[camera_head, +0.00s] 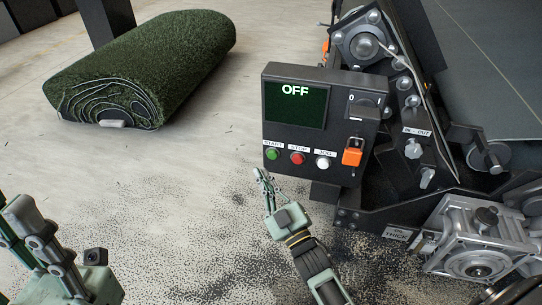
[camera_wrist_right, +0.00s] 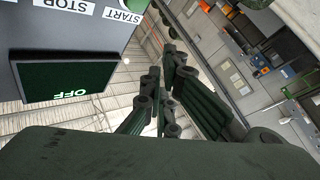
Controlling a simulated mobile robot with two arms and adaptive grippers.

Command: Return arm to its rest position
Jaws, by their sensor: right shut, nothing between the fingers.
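My right gripper (camera_head: 262,178) is shut and empty. It points up just below the START end of the dark control box (camera_head: 322,88), close in front of it; I cannot tell if it touches. In the right wrist view its fingers (camera_wrist_right: 168,62) come together beside the box, which appears upside down with its screen reading OFF (camera_wrist_right: 75,78). My left gripper (camera_head: 20,225) is at the lower left corner, partly cut off by the frame, away from the box; its opening is unclear.
The box carries a green START button (camera_head: 272,154), a red STOP button (camera_head: 297,158), a white JOG button (camera_head: 322,163) and an orange switch (camera_head: 352,152). Machinery (camera_head: 480,240) fills the right side. A turf roll (camera_head: 150,60) lies at back left. Floor between is open, with scattered dark granules.

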